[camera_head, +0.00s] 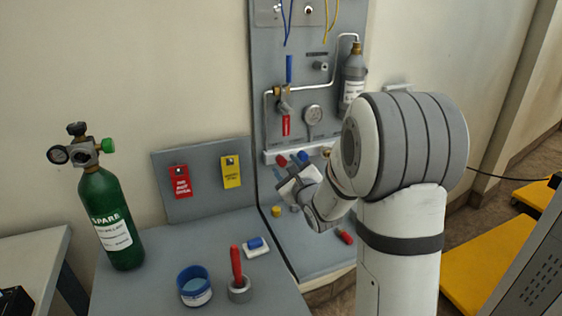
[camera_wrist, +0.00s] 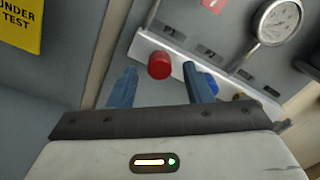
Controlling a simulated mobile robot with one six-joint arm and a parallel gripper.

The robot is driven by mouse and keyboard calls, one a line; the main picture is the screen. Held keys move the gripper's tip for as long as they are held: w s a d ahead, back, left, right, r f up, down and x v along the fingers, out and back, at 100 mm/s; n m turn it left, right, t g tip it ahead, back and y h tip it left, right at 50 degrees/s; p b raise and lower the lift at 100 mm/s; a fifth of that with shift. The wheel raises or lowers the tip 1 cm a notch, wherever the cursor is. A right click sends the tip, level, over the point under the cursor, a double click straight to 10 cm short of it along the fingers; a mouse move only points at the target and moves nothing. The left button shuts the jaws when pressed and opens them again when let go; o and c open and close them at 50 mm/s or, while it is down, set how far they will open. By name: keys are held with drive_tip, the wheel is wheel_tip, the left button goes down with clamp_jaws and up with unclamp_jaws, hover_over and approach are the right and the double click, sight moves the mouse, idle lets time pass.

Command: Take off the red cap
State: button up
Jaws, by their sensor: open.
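The red cap (camera_wrist: 160,65) is a round knob on the front of a white rail (camera_wrist: 182,66) low on the grey panel. In the wrist view it shows between the two blue fingers of my gripper (camera_wrist: 159,72), just beyond their tips. My gripper is open, and I see no finger touching the cap. In the head view the red cap (camera_head: 282,160) shows just above my gripper (camera_head: 287,174).
A blue cap (camera_head: 303,156) sits right of the red one. A gauge (camera_wrist: 278,20) is above the rail. A green cylinder (camera_head: 110,220), a blue-rimmed tub (camera_head: 195,287) and a red-handled tool (camera_head: 237,265) stand on the table at left.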

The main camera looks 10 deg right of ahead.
drive_tip(key=shift+w+a, duration=0.15)
drive_tip(key=shift+w, duration=0.65)
drive_tip(key=shift+c, duration=0.6)
drive_tip(key=c, duration=0.9)
drive_tip(key=shift+f+n+b, duration=0.25)
drive_tip(key=shift+n+b, duration=0.55)
drive_tip(key=shift+b, duration=0.2)
clamp_jaws()
drive_tip(key=shift+r+n+b, duration=0.2)
drive_tip(key=shift+n+b, duration=0.1)
drive_tip(key=shift+n, duration=0.6)
drive_tip(key=shift+f+n+b, duration=0.2)
drive_tip(key=shift+n+b, duration=0.8)
drive_tip(key=shift+b, duration=0.05)
drive_tip(key=shift+r+n, duration=0.2)
drive_tip(key=shift+n, duration=0.5)
